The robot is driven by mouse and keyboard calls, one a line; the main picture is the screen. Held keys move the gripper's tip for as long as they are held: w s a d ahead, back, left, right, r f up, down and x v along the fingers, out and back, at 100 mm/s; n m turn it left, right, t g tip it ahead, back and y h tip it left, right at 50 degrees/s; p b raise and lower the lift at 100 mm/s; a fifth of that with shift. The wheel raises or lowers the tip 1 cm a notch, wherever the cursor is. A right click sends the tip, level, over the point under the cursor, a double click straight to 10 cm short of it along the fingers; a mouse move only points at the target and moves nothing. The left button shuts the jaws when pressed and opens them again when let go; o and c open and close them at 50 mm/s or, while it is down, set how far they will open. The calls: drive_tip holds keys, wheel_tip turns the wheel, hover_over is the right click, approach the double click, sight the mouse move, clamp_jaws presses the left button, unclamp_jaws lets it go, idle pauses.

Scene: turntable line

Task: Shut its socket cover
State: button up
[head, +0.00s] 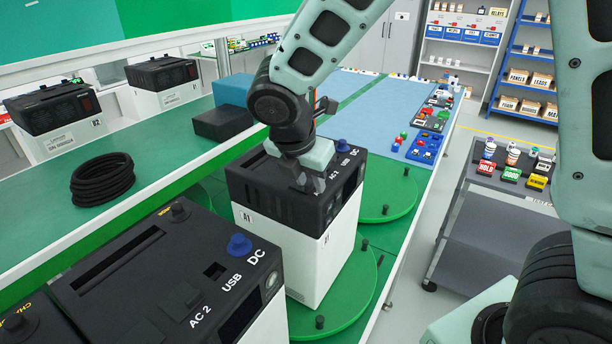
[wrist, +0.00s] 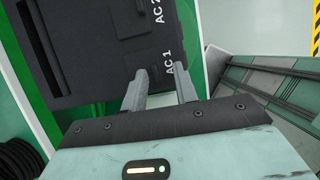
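The unit marked A1 (head: 318,250), a white box with a black top, stands upright on a green turntable. My gripper (head: 312,182) points down at its top beside the AC 1 lettering. In the wrist view the two fingers (wrist: 162,88) are apart over the edge of the black top (wrist: 90,50), near the "AC 1" and "AC 2" labels. I see nothing clearly held between them. The AC 1 socket cover is hidden by the fingers, so I cannot tell its position. A blue cap (head: 342,145) marks the DC socket.
A nearer unit (head: 120,290) with AC 2, USB and DC labels stands at the lower left. A grey cart (head: 480,220) with coloured signs is at right.

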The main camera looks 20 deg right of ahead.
drive_tip(key=shift+a+r, duration=0.25)
drive_tip(key=shift+r, duration=0.3)
drive_tip(key=b+v, duration=0.3)
drive_tip(key=v, duration=1.3)
drive_tip(key=shift+r, duration=0.15)
drive_tip(key=s+a+f+m+g+y+b, duration=0.1)
drive_tip(key=s+f+m+y+b, duration=0.1)
drive_tip(key=s+f+m, duration=0.6)
drive_tip(key=s+a+f+m+g+y+b, duration=0.1)
drive_tip(key=s+f+m+b, duration=0.4)
drive_tip(key=f, duration=1.2)
drive_tip(key=s+m+y, duration=0.1)
drive_tip(key=s+m, duration=0.3)
drive_tip(key=s, duration=0.2)
drive_tip(key=shift+a+f+g, duration=0.15)
drive_tip(key=shift+f+g, duration=0.05)
drive_tip(key=shift+g, duration=0.1)
